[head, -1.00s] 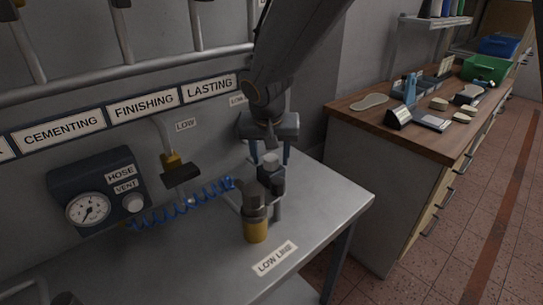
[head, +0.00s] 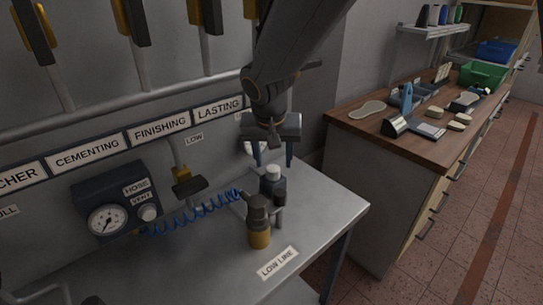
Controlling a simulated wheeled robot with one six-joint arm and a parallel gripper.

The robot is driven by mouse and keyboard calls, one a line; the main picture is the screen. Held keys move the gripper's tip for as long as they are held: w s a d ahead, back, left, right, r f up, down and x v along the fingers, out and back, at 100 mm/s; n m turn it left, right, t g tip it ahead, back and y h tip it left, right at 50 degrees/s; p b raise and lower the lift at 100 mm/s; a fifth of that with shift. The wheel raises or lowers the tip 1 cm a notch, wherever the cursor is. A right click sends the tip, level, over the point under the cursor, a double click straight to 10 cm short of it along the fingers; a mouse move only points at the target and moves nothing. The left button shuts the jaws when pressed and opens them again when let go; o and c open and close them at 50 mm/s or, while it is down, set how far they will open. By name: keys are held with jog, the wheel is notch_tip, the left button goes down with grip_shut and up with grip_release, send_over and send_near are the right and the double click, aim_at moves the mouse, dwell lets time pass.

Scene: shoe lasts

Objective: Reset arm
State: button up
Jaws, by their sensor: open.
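My gripper (head: 272,160) points down over the right end of the metal bench in the head view. Its two blue fingers are apart, and I see nothing held between them. Just below and in front of it stands a dark fitting with a pale cap (head: 272,181). I cannot tell whether a finger touches it. My arm comes down from the top of the picture and hides part of the wall behind.
The metal bench (head: 205,262) carries a dark and yellow tool (head: 259,228) and a LOW LINE label (head: 278,263). A blue coiled hose (head: 205,207) runs to a gauge box (head: 112,205).

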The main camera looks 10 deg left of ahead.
jog(key=shift+w+a+r+t, duration=0.15)
jog(key=shift+w+a+r, duration=0.15)
jog(key=shift+r, duration=0.35)
jog(key=shift+w+a+r+t, duration=0.15)
jog(key=shift+w+a+r, duration=0.1)
jog(key=shift+r, duration=0.35)
notch_tip(320, 180, down, 2)
jog(key=b, duration=0.3)
jog(key=shift+s+d+f, duration=0.15)
jog(key=shift+f, duration=0.1)
jog(key=s+d+f+g, duration=0.1)
jog(key=s+d+f, duration=0.15)
jog(key=d, duration=0.45)
jog(key=s+d+f+g, duration=0.1)
jog(key=s+d, duration=0.2)
jog(key=d, duration=0.5)
jog(key=s+d+f+g, duration=0.2)
jog(key=s+d+f, duration=0.2)
jog(key=s+d, duration=0.8)
jog(key=shift+s+d+m, duration=0.25)
jog(key=shift+s+m, duration=0.05)
jog(key=shift+s, duration=0.2)
jog(key=shift+f, duration=0.1)
